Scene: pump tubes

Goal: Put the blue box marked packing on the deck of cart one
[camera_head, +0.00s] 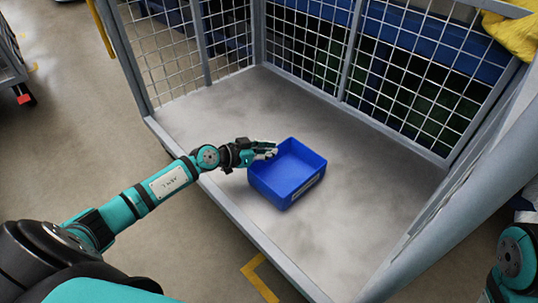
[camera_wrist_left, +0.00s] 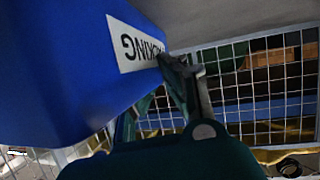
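The blue box (camera_head: 287,178) is open at the top and appears to rest on the grey deck (camera_head: 240,107) of the mesh-sided cart, near its front edge. A pale label shows on its right-hand side. My left gripper (camera_head: 268,151) is at the box's back left corner, by the rim. My right gripper is out of view; only part of that arm shows.
Wire mesh panels (camera_head: 315,45) close the cart's left and back sides. A grey post runs along the right. The deck behind the box is clear. A yellow cloth (camera_head: 515,30) hangs at the top right, and blue crates (camera_head: 430,35) stand behind the mesh.

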